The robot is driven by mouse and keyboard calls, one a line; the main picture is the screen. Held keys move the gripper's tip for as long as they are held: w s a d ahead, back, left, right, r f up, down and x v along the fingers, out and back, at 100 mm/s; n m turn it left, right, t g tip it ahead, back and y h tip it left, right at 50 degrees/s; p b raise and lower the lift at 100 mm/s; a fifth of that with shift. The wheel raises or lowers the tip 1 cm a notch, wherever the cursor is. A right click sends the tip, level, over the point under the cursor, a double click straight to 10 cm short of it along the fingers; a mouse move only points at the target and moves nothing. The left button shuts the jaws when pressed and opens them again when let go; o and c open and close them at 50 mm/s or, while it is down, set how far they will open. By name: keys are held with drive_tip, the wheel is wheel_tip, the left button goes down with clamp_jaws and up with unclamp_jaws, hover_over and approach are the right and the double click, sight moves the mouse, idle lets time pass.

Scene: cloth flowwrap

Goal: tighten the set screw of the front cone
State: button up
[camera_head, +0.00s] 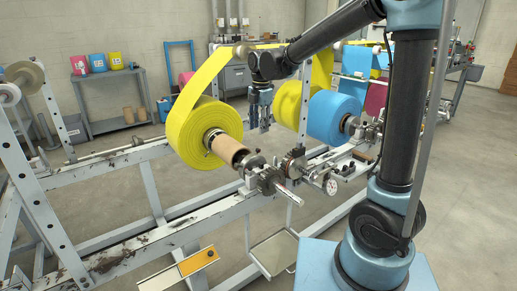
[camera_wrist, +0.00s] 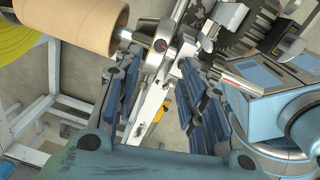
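The front cone (camera_head: 255,162) is a grey metal piece on the shaft, at the near end of the brown cardboard core (camera_head: 231,151) of the yellow roll. In the wrist view the grey collar of the cone (camera_wrist: 160,46) lies just past my fingertips, with a small dark round spot on its face that may be the set screw. The core (camera_wrist: 90,22) also shows there at upper left. My gripper (camera_head: 262,126) points down behind the shaft and above it, in the head view. Its two blue-grey fingers (camera_wrist: 160,75) stand apart with nothing between them.
A toothed gear (camera_wrist: 245,30) and blocks sit right of the cone. The yellow roll (camera_head: 195,130) and blue roll (camera_head: 330,117) hang on shafts beside my gripper. The white frame rail (camera_head: 190,225) runs below. A yellow-and-white panel (camera_head: 190,265) lies low in front.

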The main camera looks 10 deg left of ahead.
sight(258, 151)
drive_tip(key=f, duration=1)
drive_tip(key=shift+w+a+f, duration=0.1)
drive_tip(key=shift+a+f, duration=0.1)
drive_tip(key=shift+a, duration=0.05)
clamp_jaws()
